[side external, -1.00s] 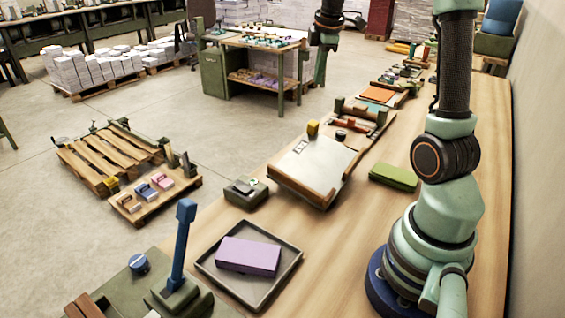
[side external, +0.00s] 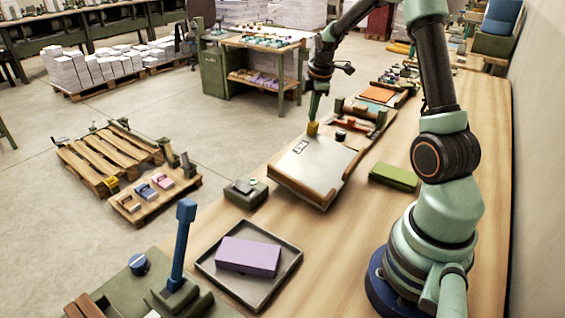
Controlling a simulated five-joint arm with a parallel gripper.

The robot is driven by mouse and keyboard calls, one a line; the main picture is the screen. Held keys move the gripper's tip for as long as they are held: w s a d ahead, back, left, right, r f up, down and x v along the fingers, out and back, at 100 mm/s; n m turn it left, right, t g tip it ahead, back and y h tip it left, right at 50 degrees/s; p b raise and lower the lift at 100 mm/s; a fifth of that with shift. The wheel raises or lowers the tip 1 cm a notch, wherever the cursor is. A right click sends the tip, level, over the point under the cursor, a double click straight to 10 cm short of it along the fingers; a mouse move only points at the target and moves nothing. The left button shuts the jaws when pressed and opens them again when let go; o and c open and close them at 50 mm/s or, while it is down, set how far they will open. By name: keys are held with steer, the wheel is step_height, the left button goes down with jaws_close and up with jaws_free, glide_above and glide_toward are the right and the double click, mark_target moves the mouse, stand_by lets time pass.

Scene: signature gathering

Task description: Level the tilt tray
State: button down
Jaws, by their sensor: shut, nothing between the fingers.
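The tilt tray (side external: 318,170) is a pale panel with wooden edges, in the middle of the bench. It looks sloped, with its near end toward the camera. A small yellow block (side external: 312,129) stands at its far left corner. My gripper (side external: 313,117) is pointed down, shut and empty, right above the yellow block. I cannot tell whether the fingertips touch the block. A dark round knob (side external: 341,136) sits at the tray's far edge.
A green block (side external: 394,177) lies right of the tray. A dark shallow tray (side external: 283,281) holding a purple block (side external: 248,257) is nearer the camera. A blue lever (side external: 181,245) stands upright at the near left. A small green box (side external: 246,193) sits left of the tilt tray.

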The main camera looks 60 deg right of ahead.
steer(key=shift+f, duration=0.1)
steer(key=shift+w+d+f, duration=0.4)
steer(key=shift+f, duration=0.2)
steer(key=shift+w+d+f, duration=0.35)
steer(key=shift+f, duration=0.2)
steer(key=shift+w+d+f, duration=0.25)
steer(key=shift+d+f, duration=0.05)
steer(key=shift+f, duration=0.3)
